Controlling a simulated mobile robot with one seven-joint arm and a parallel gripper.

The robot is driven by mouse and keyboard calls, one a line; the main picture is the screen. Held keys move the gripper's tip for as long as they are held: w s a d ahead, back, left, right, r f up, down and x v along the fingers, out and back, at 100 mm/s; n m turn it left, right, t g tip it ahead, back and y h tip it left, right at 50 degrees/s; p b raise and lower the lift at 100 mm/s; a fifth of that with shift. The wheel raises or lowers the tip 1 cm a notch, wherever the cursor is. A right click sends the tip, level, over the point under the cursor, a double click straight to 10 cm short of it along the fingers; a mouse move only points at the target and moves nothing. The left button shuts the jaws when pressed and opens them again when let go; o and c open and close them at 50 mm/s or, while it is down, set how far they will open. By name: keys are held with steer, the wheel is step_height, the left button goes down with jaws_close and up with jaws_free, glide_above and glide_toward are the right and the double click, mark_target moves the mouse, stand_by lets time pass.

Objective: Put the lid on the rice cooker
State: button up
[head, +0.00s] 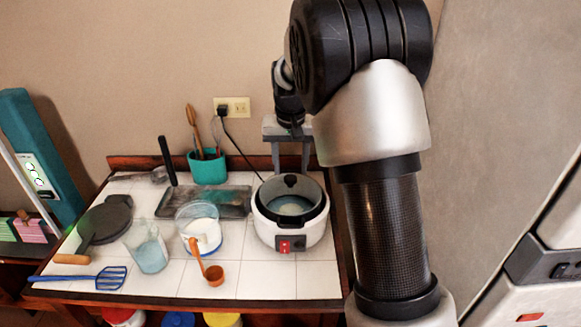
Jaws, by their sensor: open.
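The rice cooker (290,232) is a white round pot with a dark rim and a red switch on its front. It stands at the right of the tiled table. The lid (303,187), clear with a dark edge and a black knob, is at the cooker's top, toward the back. I cannot tell whether it sits flat or tilted on the rim. Pale blue contents show below it. My gripper (290,168) points down at the back of the cooker. Its two fingers are apart, close to the knob; contact cannot be made out.
A tray (235,207), teal utensil pot (208,168), clear tub (201,234), measuring cup (150,252), orange scoop (215,275), dark pan (104,221) and blue spatula (95,278) crowd the table left of the cooker. A cord runs from the wall outlet (238,106) toward the cooker.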

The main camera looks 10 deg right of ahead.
steer(key=s+r, duration=1)
steer(key=r, duration=0.5)
steer(key=s+f+n+t, duration=0.2)
steer(key=s+f+t, duration=0.1)
steer(key=s, duration=1.9)
steer(key=shift+s, duration=0.2)
steer(key=shift+r+p, duration=0.85)
steer(key=shift+p, duration=0.15)
